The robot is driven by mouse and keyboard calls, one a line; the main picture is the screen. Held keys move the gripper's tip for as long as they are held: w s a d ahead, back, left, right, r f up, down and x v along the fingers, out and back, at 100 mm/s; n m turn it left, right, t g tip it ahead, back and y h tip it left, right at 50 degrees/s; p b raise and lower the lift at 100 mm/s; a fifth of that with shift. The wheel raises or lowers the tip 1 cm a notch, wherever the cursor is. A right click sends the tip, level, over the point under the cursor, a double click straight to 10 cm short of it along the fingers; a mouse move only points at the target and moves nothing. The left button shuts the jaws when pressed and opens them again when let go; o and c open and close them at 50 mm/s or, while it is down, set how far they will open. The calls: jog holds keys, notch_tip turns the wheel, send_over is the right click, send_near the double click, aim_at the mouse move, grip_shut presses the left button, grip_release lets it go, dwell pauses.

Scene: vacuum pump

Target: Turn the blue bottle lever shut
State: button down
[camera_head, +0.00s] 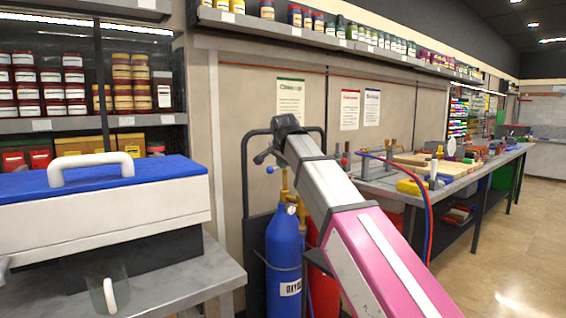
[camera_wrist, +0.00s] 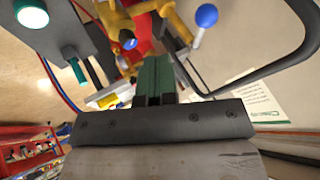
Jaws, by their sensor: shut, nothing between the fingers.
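The blue bottle (camera_head: 284,248), lettered "OXY...", stands upright on a dark cart left of my arm. A blue ball knob (camera_head: 270,170) shows beside its brass fitting. My gripper (camera_head: 262,157) is near the top of the bottle, above and slightly left of the knob in the head view. In the wrist view its green fingers (camera_wrist: 154,70) are together and empty, apart from the ball. My arm hides part of the fittings.
The cart's dark handle (camera_wrist: 268,76) curves close on the right in the wrist view. A blue-lidded case (camera_head: 120,207) sits on the left table. A workbench (camera_head: 470,168) runs along the right.

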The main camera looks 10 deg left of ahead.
aim_at(267, 170)
jog(key=w+a+f, duration=0.4)
jog(key=w, duration=0.2)
jog(key=shift+w+a+f, duration=0.25)
jog(key=shift+w+f, duration=0.1)
jog(key=shift+f, duration=0.05)
jog(key=shift+w+a+m+h, duration=0.2)
jog(key=shift+a+m+h, duration=0.25)
jog(key=shift+a, duration=0.2)
jog(key=shift+w+a+m+h, duration=0.15)
jog(key=shift+a+m+h, duration=0.2)
jog(key=shift+a+m, duration=0.25)
jog(key=shift+w+a, duration=0.2)
jog(key=shift+a, duration=0.4)
